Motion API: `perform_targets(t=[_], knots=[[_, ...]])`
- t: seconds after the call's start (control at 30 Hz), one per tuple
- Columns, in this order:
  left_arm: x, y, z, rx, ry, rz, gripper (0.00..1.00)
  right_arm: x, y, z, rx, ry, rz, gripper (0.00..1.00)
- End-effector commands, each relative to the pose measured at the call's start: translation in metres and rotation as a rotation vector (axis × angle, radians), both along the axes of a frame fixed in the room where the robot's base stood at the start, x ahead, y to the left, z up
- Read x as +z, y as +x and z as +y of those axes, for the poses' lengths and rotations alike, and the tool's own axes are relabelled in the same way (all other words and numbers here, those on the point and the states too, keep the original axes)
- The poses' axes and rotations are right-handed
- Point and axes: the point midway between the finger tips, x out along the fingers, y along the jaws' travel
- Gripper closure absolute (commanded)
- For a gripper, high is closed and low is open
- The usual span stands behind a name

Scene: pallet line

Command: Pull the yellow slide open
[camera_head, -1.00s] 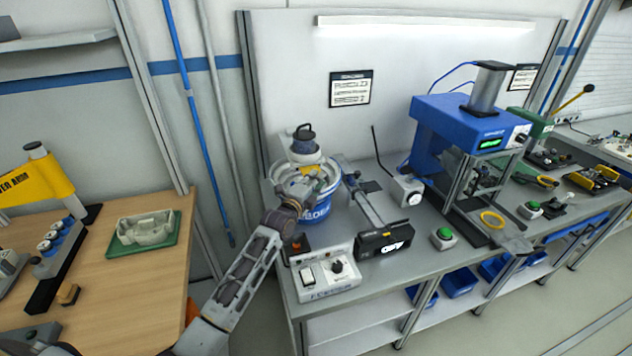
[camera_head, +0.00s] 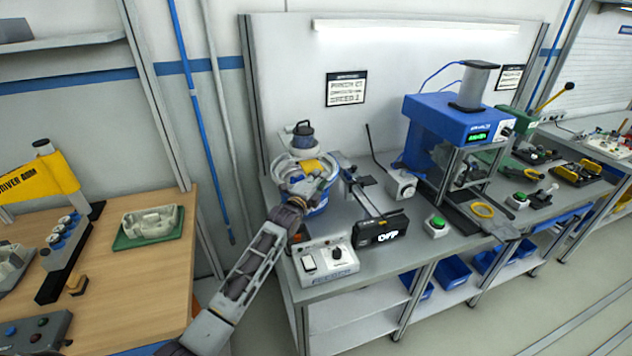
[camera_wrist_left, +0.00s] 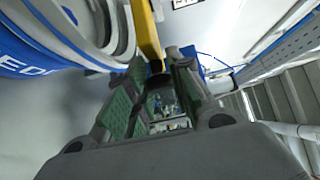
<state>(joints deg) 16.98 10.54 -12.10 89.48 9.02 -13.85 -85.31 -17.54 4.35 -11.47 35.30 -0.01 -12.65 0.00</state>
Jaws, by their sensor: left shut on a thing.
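The yellow slide (camera_head: 317,165) sticks out from below the grey hopper (camera_head: 303,141) above the round feeder bowl (camera_head: 286,170). In the left wrist view it is a yellow bar (camera_wrist_left: 146,32) that runs down between the fingers. My left gripper (camera_wrist_left: 161,75) is shut on the end of this bar, with a green-padded finger on each side. In the head view my left gripper (camera_head: 311,187) is small at the bowl's front, and its grip is hard to make out there. My right gripper is not in view.
A feeder control box (camera_head: 327,260) stands just in front of the bowl. A black display box (camera_head: 380,231) reading OFF and the linear track (camera_head: 368,200) are to its right. The blue press (camera_head: 455,118) stands further right. A wooden table (camera_head: 135,275) is at the left.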

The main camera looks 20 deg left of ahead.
Motion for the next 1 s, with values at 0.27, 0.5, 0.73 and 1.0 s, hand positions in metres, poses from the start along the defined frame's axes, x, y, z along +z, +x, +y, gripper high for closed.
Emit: perform_targets(t=[0.27, 0.5, 0.73, 1.0], knots=[[-0.002, -0.007, -0.003, 0.000, 0.001, 0.005, 1.00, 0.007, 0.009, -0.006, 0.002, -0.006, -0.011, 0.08], [-0.003, -0.007, -0.005, -0.001, -0.001, 0.007, 1.00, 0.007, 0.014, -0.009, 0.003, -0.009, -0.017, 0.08], [-0.003, -0.007, -0.005, -0.001, 0.000, 0.006, 0.55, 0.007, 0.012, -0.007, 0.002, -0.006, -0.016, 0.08], [-0.001, -0.007, -0.003, 0.000, 0.001, 0.003, 0.55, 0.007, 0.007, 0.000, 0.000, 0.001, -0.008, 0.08]])
